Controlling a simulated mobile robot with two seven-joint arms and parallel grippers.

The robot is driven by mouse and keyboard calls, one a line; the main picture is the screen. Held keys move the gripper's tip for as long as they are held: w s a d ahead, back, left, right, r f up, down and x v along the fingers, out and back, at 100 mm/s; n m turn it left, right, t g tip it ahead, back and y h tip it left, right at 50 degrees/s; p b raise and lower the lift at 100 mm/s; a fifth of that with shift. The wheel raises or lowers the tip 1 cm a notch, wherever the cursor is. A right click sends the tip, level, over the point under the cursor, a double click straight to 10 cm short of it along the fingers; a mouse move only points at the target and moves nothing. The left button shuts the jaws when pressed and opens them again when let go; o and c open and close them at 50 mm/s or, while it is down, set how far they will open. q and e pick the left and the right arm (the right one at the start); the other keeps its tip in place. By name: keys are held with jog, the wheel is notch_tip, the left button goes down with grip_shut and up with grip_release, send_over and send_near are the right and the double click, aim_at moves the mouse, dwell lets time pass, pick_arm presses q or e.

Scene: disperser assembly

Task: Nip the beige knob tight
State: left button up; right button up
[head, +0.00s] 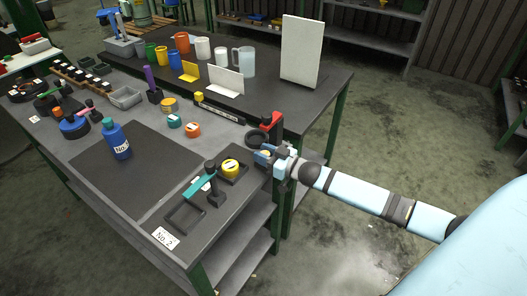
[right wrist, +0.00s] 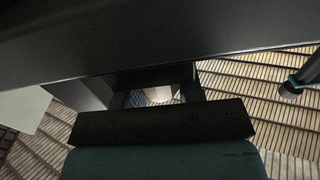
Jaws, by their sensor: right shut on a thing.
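My right gripper (head: 266,157) is at the right edge of the workbench, beside a black stand with a red top (head: 270,122) and a black ring (head: 257,138). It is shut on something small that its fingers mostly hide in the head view. In the right wrist view a pale beige patch, which looks like the beige knob (right wrist: 160,95), shows in the narrow gap beyond the dark gripper body (right wrist: 160,122). How far the knob is turned cannot be seen. My left gripper is not in view.
A black post with a teal arm (head: 200,185) and a yellow round piece (head: 231,168) stand just left of the gripper. A blue bottle (head: 117,140) stands on the dark mat (head: 150,165). Cups and a white board (head: 300,52) stand behind. The mat's middle is clear.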

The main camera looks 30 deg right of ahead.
jog(key=m+t+h+p, duration=0.1)
jog(key=m+h, duration=0.1)
jog(key=h, duration=0.2)
jog(key=shift+m+p, duration=0.4)
jog(key=shift+m+t+h+p, duration=0.35)
jog(key=shift+m+h, duration=0.35)
jog(key=shift+h, duration=0.4)
jog(key=shift+m+h, duration=0.3)
jog(key=shift+h, duration=0.1)
jog(key=shift+d+h, duration=0.1)
jog(key=shift+h, duration=0.3)
jog(key=o, duration=0.9)
jog(key=s, duration=1.3)
jog(key=shift+s, duration=0.4)
